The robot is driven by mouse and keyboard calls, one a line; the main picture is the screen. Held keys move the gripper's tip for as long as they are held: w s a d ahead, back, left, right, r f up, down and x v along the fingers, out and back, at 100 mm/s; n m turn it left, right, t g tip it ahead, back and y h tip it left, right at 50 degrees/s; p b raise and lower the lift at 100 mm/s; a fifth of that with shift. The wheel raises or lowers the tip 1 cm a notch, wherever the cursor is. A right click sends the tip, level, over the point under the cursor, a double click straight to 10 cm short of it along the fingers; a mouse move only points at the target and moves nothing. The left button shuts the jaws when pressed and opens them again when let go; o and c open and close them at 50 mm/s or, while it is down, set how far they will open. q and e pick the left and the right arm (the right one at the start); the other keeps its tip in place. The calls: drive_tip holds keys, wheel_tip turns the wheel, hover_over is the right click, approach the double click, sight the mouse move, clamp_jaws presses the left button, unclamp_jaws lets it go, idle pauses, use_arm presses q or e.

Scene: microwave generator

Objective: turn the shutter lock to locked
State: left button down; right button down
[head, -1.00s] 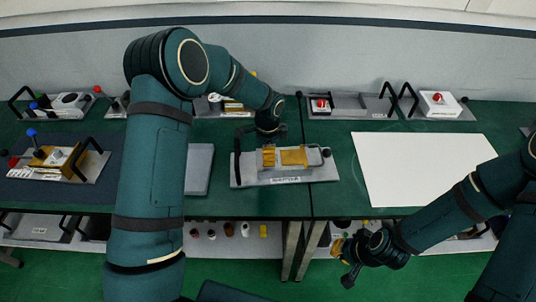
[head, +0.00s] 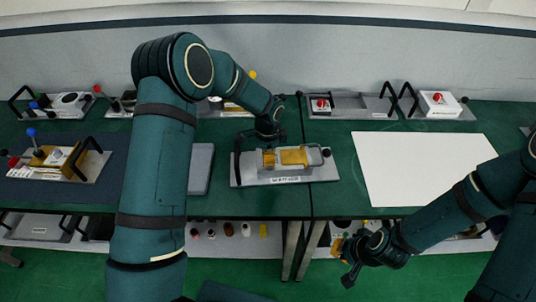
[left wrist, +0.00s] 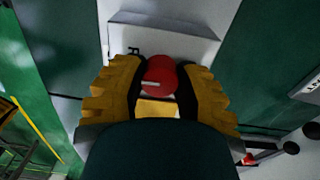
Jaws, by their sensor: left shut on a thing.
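The shutter lock appears as a red knob (left wrist: 160,76) with a short white mark in the left wrist view. My left gripper (left wrist: 163,82) is shut on it, one dark finger pad on each side. In the head view my left gripper (head: 268,146) reaches down at the grey unit (head: 243,179) with a yellow block (head: 293,157), near the middle of the bench. The knob is hidden there by my gripper and arm. My right gripper (head: 346,262) hangs low at the right, in front of the bench edge; its finger opening is too small to tell.
A white sheet (head: 420,168) lies right of the unit, and a flat grey block (head: 201,168) lies to its left. Another unit with a blue-topped lever (head: 31,132) stands at the far left. Several devices line the back, including one with a red button (head: 437,97).

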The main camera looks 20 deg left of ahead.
use_arm(q)
drive_tip(key=n+b, duration=0.2)
drive_tip(key=n, duration=0.1)
drive_tip(key=shift+f+n, duration=0.1)
drive_tip(key=shift+n, duration=0.3)
drive_tip(key=n+b, duration=0.2)
drive_tip(key=n, duration=0.3)
drive_tip(key=n+b, duration=0.1)
drive_tip(key=n, duration=0.3)
drive_tip(key=shift+n, duration=0.4)
drive_tip(key=n, duration=0.4)
drive_tip(key=shift+n, duration=0.3)
drive_tip(key=c, duration=0.6)
unclamp_jaws()
drive_tip(key=shift+r, duration=0.25)
